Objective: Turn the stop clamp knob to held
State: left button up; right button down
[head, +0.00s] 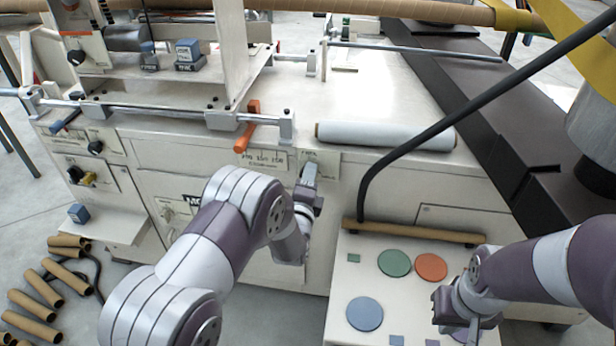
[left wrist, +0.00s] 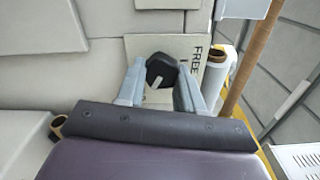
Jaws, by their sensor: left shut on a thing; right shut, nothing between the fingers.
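The stop clamp knob (left wrist: 162,66) is black with a pale pointer line. It sits on a cream label plate (left wrist: 192,46) that reads "FREE" on its right side in the left wrist view. My left gripper (head: 309,172) is at the front panel of the machine, its two grey fingers shut on the knob from both sides. In the head view the gripper hides the knob, and only part of its label plate (head: 328,162) shows. The pointer line slants down and left in the left wrist view. My right gripper (head: 447,308) is shut and empty over the low table.
An orange-handled lever (head: 247,128) sticks out left of the knob. A white roll (head: 385,136) lies on the machine top to the right. The low table (head: 343,290) carries coloured discs and a cardboard tube (head: 415,231). Several cardboard tubes lie on the floor at left.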

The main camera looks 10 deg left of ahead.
pick_arm(q)
jog(key=shift+f, duration=0.1)
dwell(0.3)
jog(key=o, duration=1)
jog(key=shift+o, duration=0.2)
jog(key=s+p, duration=0.2)
jog(key=s, duration=1)
jog(key=shift+s, duration=0.4)
